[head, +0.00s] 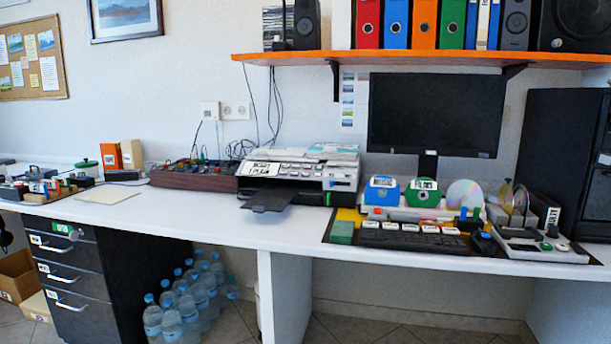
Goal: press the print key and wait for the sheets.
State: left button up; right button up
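A printer (300,178) in white and black stands on the white desk in the middle of the head view. A white label with dark lettering lies on its left top, and a row of small keys runs along its front. I cannot tell which key is the print key. Its dark output tray (268,200) juts out at the front and shows no sheets on it. Some flat printed papers or covers (333,152) lie on the printer's top at the back. Neither of my grippers is in view.
The white desk (215,222) is clear left of the output tray, apart from a cream sheet (107,194). A dark red box (193,178) with cables stands left of the printer. Right are a monitor (436,115), a keyboard (412,238) and discs (465,195). An orange shelf (430,57) overhangs the back.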

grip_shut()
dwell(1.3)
